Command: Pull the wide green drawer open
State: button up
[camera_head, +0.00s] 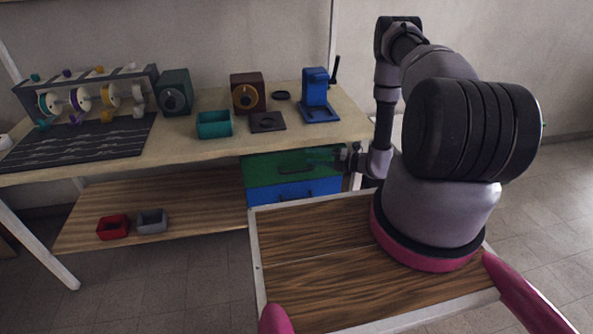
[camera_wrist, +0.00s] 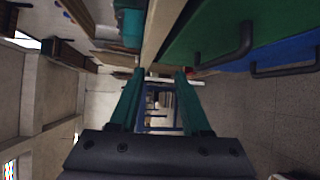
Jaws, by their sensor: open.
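The wide green drawer (camera_head: 262,166) sits under the right part of the table top, above a blue drawer (camera_head: 265,192). Its front looks flush with the blue one. Its dark bar handle (camera_head: 293,170) shows on the front. In the wrist view the green front (camera_wrist: 212,32) is at upper right with its handle (camera_wrist: 230,48). My gripper (camera_head: 322,156) is in front of the right part of the green drawer and hides some of it. In the wrist view its teal fingers (camera_wrist: 160,76) are spread and empty, with the handle to their right, outside the jaws.
The table top (camera_head: 190,145) above the drawers bears a teal bin (camera_head: 214,124), a blue stand (camera_head: 315,90) and other devices. A lower shelf (camera_head: 190,205) holds red (camera_head: 113,227) and grey (camera_head: 152,221) boxes. Floor shows in front of the shelf.

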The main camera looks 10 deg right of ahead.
aim_at(296, 171)
notch_tip(296, 171, down, 8)
jog(key=s+d+f+m+t+h, duration=0.1)
jog(key=s+d+m+t+h, duration=0.15)
jog(key=m, duration=0.25)
jog(key=shift+y, duration=0.25)
jog(key=x, duration=1.1)
jog(key=shift+s+a+r, duration=0.1)
jog(key=shift+a, duration=0.05)
jog(key=shift+c, duration=0.4)
grip_shut()
